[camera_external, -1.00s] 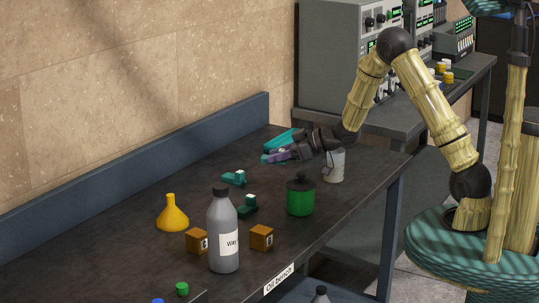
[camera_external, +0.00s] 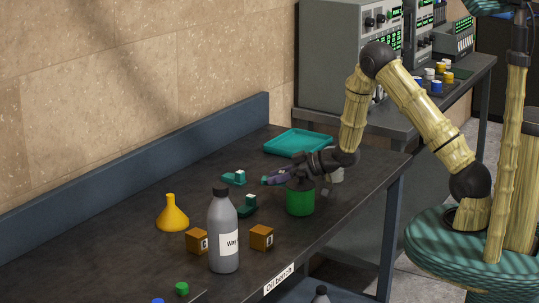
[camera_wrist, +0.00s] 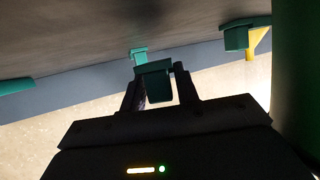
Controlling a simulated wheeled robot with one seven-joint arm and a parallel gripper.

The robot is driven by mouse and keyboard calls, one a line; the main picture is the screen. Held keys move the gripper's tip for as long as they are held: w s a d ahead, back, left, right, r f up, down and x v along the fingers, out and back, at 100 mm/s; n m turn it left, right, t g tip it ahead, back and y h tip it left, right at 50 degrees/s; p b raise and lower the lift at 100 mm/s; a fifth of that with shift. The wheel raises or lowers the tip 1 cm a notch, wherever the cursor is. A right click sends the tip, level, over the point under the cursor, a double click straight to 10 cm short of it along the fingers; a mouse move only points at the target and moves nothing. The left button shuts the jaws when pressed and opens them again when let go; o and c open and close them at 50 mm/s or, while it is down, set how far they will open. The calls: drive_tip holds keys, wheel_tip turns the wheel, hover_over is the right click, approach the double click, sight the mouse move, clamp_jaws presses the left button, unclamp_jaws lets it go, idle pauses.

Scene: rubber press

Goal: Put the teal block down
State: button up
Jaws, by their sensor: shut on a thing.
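My gripper (camera_external: 272,180) is shut on a teal block, low over the bench (camera_external: 130,245), behind the green canister. In the wrist view the held teal block (camera_wrist: 154,80) sits between the two fingers (camera_wrist: 160,84). Its underside is hidden in the external view, so I cannot tell whether it touches the bench. A second teal block (camera_external: 233,178) with a pale top lies to the left of my gripper. A darker green-teal block (camera_external: 247,206) lies nearer the front. A teal tray (camera_external: 298,142) stands behind my gripper.
A green canister (camera_external: 300,202) stands close in front of my gripper, with a pale can (camera_external: 337,174) partly hidden behind the wrist. A grey bottle (camera_external: 223,245), two orange cubes (camera_external: 261,237) and a yellow funnel (camera_external: 172,214) stand further left. Bare bench lies left of the tray.

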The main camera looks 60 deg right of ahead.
drive_tip(key=shift+f, duration=0.25)
drive_tip(key=shift+s+f+b, duration=0.25)
drive_tip(key=shift+f+b, duration=0.2)
drive_tip(key=shift+b, duration=0.15)
drive_tip(key=o, duration=1.1)
drive_tip(key=shift+s+f, duration=0.1)
drive_tip(key=shift+f, duration=0.05)
drive_tip(key=shift+w+r+p, duration=0.2)
drive_tip(key=shift+r+p, duration=0.4)
drive_tip(key=shift+p, duration=0.05)
drive_tip(key=v, duration=0.8)
drive_tip(key=b+v, duration=0.1)
drive_tip(key=v, duration=0.3)
drive_tip(key=shift+w+r, duration=0.15)
drive_tip(key=shift+r, duration=0.15)
drive_tip(key=shift+d, duration=0.1)
